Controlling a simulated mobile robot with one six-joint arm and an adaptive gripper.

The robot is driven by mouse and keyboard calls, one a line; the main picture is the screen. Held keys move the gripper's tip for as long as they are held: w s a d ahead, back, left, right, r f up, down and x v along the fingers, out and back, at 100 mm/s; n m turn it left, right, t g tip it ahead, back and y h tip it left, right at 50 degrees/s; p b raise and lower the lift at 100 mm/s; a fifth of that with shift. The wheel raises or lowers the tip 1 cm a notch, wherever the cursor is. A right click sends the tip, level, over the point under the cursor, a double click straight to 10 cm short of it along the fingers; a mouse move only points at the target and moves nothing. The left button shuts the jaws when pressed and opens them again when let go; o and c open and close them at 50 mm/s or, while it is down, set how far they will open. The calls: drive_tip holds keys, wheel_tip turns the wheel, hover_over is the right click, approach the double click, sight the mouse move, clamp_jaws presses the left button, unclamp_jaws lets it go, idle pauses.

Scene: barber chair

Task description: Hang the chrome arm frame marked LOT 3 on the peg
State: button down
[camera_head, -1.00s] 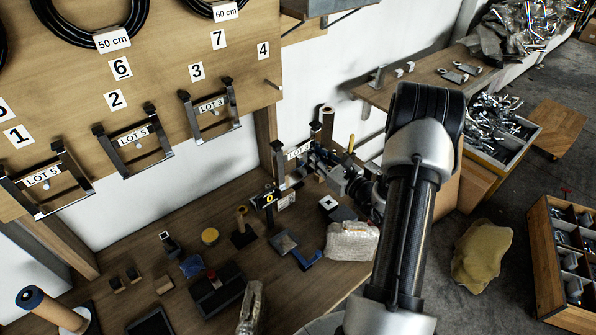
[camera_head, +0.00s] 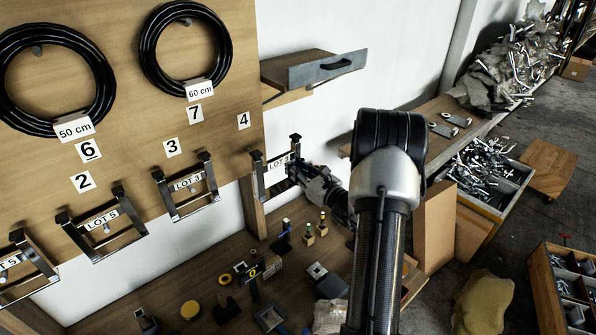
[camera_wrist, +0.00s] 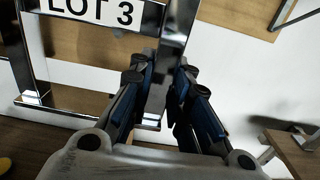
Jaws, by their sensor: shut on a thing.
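My gripper (camera_head: 296,172) is shut on the right upright of a chrome arm frame (camera_head: 262,180) in the head view. The frame hangs upright from the jaws, in front of the board's right edge, below the number 4 label (camera_head: 244,120). In the wrist view its label reads LOT 3 (camera_wrist: 92,12), and the fingers (camera_wrist: 163,85) close around the chrome upright. The peg below number 4 cannot be made out now; the frame seems to cover it. I cannot tell whether frame and peg touch.
Another LOT 3 frame (camera_head: 187,187) hangs below number 3, close to the left. The bench below (camera_head: 215,250) holds several small items.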

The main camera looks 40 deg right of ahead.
drive_tip(key=shift+w+d, duration=0.2)
drive_tip(key=shift+w, duration=2.7)
drive_tip(key=shift+w+d, duration=0.15)
drive_tip(key=shift+w, duration=2.75)
drive_tip(key=shift+f+b, duration=0.8)
drive_tip(key=shift+f, duration=0.2)
drive_tip(key=c, duration=1.4)
unclamp_jaws()
drive_tip(key=shift+s+f, duration=0.1)
